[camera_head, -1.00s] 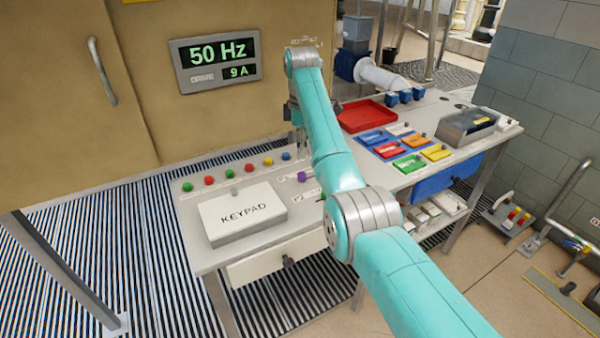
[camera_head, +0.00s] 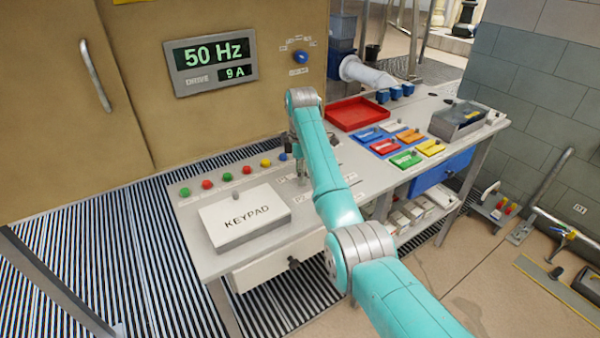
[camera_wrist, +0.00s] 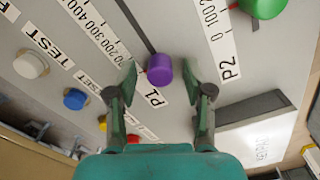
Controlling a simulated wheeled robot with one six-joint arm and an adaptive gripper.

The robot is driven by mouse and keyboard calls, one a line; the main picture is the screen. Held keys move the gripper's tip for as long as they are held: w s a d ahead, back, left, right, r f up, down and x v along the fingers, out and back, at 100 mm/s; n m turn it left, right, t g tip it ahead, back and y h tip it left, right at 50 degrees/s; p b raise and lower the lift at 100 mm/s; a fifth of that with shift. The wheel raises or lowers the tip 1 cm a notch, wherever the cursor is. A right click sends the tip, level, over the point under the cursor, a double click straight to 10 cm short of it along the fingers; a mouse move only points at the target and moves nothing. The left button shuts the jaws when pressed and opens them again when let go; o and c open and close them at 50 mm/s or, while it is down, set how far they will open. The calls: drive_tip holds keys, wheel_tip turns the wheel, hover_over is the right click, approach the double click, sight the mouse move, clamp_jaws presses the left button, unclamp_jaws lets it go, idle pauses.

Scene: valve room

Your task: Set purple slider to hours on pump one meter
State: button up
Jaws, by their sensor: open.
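The purple slider knob (camera_wrist: 159,70) sits on its dark slot in the wrist view, near the end of the slot by the P1 label (camera_wrist: 150,98). A scale strip (camera_wrist: 98,35) with numbers such as 200, 300 and 400 runs beside the slot. My gripper (camera_wrist: 158,80) is open, with one finger on each side of the purple knob. I cannot tell whether either finger touches it. In the head view my gripper (camera_head: 302,178) is low over the panel behind the keypad, and the purple knob is hidden there.
A green knob (camera_wrist: 262,6) and the P2 label (camera_wrist: 229,70) lie to the right in the wrist view. White (camera_wrist: 30,64) and blue (camera_wrist: 75,99) knobs lie left. The keypad (camera_head: 243,216) stands close to my gripper. A red tray (camera_head: 357,113) is farther right.

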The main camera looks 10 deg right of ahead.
clamp_jaws()
drive_tip(key=shift+d, duration=0.1)
